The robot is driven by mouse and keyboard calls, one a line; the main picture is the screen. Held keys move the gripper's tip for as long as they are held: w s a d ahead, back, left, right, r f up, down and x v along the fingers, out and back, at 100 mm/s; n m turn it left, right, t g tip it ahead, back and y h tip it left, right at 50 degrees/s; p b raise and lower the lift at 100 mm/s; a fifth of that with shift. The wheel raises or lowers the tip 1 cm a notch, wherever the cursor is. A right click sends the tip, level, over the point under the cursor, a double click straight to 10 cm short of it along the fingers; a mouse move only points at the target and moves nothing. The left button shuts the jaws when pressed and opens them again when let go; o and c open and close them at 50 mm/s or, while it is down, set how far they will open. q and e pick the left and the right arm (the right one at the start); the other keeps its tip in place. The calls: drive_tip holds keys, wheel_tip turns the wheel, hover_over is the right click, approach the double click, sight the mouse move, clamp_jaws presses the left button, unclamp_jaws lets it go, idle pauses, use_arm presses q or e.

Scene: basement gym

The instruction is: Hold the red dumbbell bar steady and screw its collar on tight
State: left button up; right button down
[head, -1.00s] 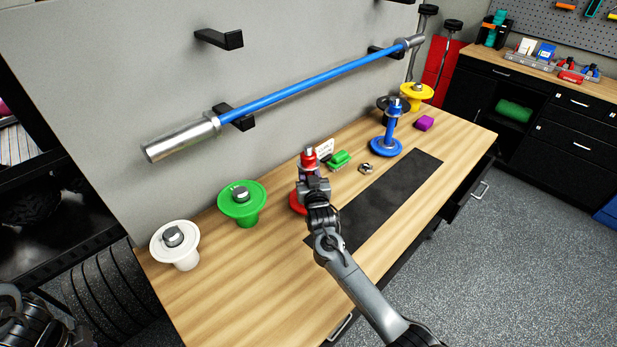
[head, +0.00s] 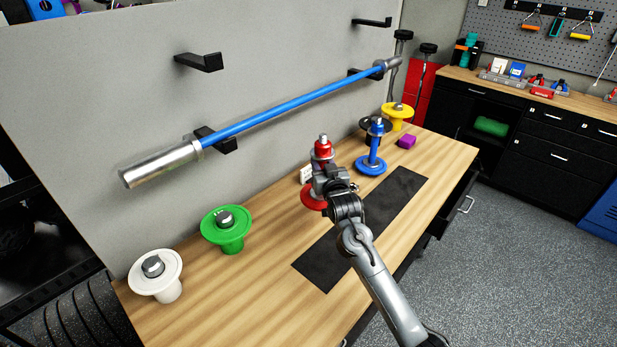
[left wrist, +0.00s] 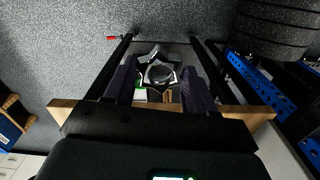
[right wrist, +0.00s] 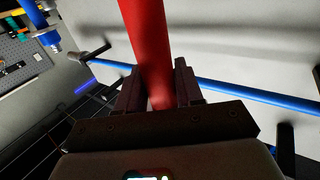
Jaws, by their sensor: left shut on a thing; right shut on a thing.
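The red dumbbell bar (head: 323,150) stands upright on the bench with a red plate (head: 313,197) at its foot and a bare metal tip on top. My right gripper (head: 325,180) is shut around the bar between these ends. The right wrist view shows the red bar (right wrist: 148,45) between the fingers. My left gripper (left wrist: 163,85) is outside the head view. Its wrist view shows it shut on a star-shaped metal collar (left wrist: 160,73) with a round centre. How far this collar is from the bar cannot be told.
A blue dumbbell (head: 370,165) stands behind the red one. Green (head: 226,225) and white (head: 155,275) plate pieces stand to the left on the bench. A blue barbell (head: 285,108) hangs on wall hooks behind. The black mat (head: 310,265) is bare at its near end.

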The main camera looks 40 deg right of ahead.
sight(331, 156)
use_arm(q)
drive_tip(key=shift+f, duration=0.2)
use_arm(e)
drive_tip(key=shift+s+d+r, duration=0.25)
drive_tip(key=shift+d+r, duration=0.3)
drive_tip(key=shift+d, duration=0.1)
drive_tip(key=shift+s+d+r, duration=0.25)
drive_tip(key=shift+d+r, duration=0.3)
drive_tip(key=shift+d, duration=0.05)
